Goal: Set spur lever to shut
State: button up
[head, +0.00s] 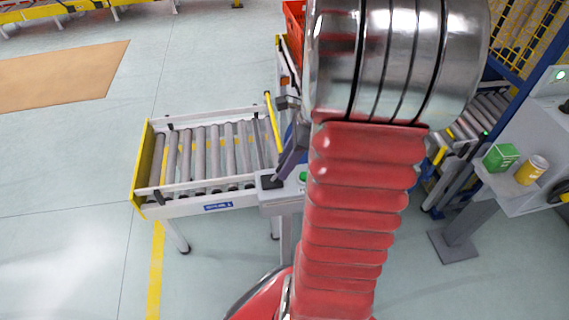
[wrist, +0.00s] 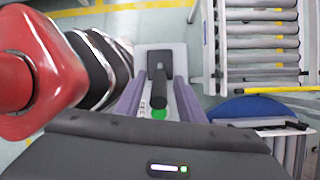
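The spur lever (wrist: 157,90) is a black handle on a light grey control box (wrist: 176,52), with a green button beneath it in the wrist view. My gripper (wrist: 160,82) has its two purple-grey fingers apart, one on each side of the handle, with visible gaps. It looks open and not clamped on the lever. In the head view the control box (head: 282,199) stands at the right front corner of the short roller conveyor, and my gripper (head: 281,168) reaches down to it. My red arm hides part of the box there. Which setting the lever is in cannot be told.
The roller conveyor (head: 205,160) lies left of the box, with a yellow bar (head: 272,122) at its right end. An orange tote (head: 294,22) shows behind my arm. At right, a grey stand (head: 515,195) carries a green box (head: 501,157) and a yellow can (head: 531,170).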

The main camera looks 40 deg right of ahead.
jog(key=shift+a+f, duration=0.1)
jog(key=shift+f, duration=0.1)
jog(key=shift+c, duration=0.6)
grip_shut()
